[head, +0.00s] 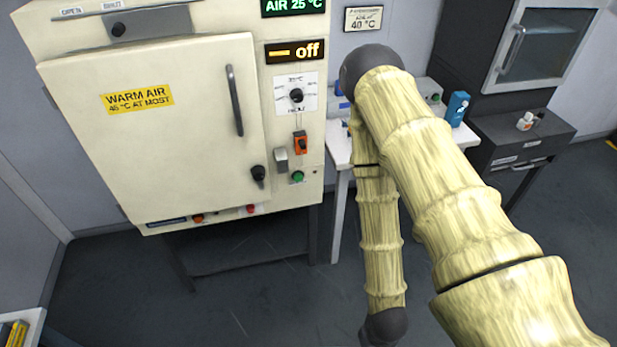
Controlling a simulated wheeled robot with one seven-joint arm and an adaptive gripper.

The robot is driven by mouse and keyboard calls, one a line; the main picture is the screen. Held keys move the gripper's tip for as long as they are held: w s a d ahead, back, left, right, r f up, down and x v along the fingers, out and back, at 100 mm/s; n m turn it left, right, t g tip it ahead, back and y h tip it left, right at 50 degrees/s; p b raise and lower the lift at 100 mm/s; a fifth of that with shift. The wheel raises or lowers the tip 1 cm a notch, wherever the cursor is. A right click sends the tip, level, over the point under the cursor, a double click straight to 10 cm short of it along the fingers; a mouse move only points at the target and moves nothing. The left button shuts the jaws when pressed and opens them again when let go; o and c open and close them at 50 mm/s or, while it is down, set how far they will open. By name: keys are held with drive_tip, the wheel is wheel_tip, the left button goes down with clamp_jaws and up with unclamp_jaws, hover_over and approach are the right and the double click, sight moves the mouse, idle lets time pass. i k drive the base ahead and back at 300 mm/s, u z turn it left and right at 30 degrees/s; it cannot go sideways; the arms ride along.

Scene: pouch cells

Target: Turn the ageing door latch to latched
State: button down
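The cream ageing cabinet's door (170,150) stands at the left, with a yellow "WARM AIR" label. It looks shut or nearly shut; I cannot tell whether it sits flush. The dark door latch (258,174) is near the door's lower right corner, its short lever pointing down. A grey metal catch-like piece (281,160) sits on the frame just right of it, apart from the lever. A dark vertical handle (235,100) is above the latch. My arm comes in from the lower right and bends down; my gripper is out of view.
Right of the door are a dial (296,96), an orange switch (300,142) and a green button (297,177). The displays read "AIR 25 °C" and "off". A white table (340,150) stands behind my arm. The floor before the cabinet is clear.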

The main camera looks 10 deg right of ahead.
sight(257, 172)
drive_tip(key=z, duration=2.25)
drive_tip(key=k, duration=0.95)
drive_tip(key=u, duration=1.7)
